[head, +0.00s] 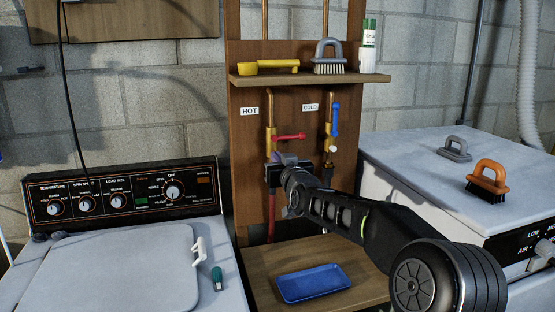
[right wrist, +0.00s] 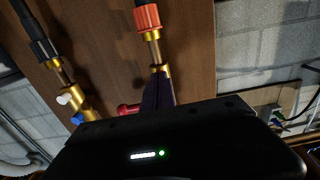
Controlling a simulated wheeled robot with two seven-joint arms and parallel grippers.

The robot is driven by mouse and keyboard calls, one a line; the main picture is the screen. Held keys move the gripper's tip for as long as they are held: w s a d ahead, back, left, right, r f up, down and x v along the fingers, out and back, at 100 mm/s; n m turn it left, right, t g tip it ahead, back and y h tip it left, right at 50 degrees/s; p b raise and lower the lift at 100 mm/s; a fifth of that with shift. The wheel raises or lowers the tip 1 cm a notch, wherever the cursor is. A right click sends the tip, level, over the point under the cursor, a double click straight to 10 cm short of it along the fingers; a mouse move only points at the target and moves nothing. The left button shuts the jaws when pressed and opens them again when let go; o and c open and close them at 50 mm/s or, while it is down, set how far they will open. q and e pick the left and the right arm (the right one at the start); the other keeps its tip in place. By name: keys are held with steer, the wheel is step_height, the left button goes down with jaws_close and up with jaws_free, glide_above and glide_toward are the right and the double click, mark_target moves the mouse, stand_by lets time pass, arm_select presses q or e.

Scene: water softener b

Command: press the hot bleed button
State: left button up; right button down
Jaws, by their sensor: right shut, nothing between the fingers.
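The hot valve is a brass pipe (head: 268,140) with a red lever (head: 290,136), under the HOT label (head: 249,110). The red lever also shows in the right wrist view (right wrist: 128,109), partly behind my gripper. My right gripper (head: 276,160) is shut and empty, in front of the lower part of the hot valve. Its closed fingers (right wrist: 158,92) overlap the brass fitting (right wrist: 158,70) in the right wrist view. I cannot tell whether they touch it. The hot bleed button is not distinguishable; my gripper covers that area. My left gripper is out of view.
The cold valve with a blue lever (head: 335,122) and a small white knob (head: 333,148) stands to the right. A blue tray (head: 313,283) lies below. Appliances flank the board.

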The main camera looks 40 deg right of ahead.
steer(key=b+v, duration=0.2)
steer(key=v, duration=0.3)
steer(key=shift+s+a, duration=0.15)
steer(key=shift+s, duration=0.1)
stand_by(0.3)
stand_by(0.8)
